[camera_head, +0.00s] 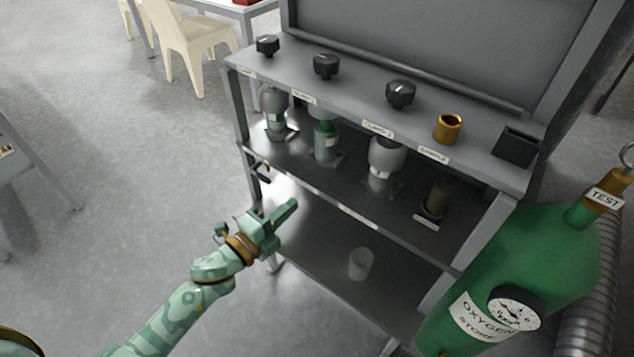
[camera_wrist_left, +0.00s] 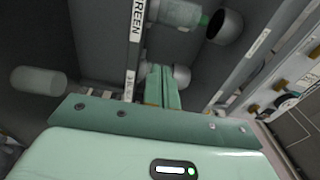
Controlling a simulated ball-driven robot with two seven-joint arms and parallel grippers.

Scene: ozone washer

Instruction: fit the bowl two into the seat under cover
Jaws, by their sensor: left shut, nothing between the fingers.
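My left gripper (camera_head: 290,207) is shut and empty, in front of the rack's left side. Its closed fingers also show in the left wrist view (camera_wrist_left: 162,85). A translucent, empty-looking cup-shaped bowl (camera_head: 361,264) stands on the lowest shelf, right of the gripper and apart from it. It also shows at the left of the left wrist view (camera_wrist_left: 38,80). Several fittings hang under the rack's top; the second from the left (camera_head: 325,138) has a green part, and the third (camera_head: 385,160) carries a pale bowl. No readable mark shows which is bowl two or its seat.
The grey rack (camera_head: 345,205) has a middle shelf edge and posts around the fittings. Black knobs (camera_head: 326,66) and a brass cup (camera_head: 448,127) sit on top. A green oxygen cylinder (camera_head: 540,262) stands at the right.

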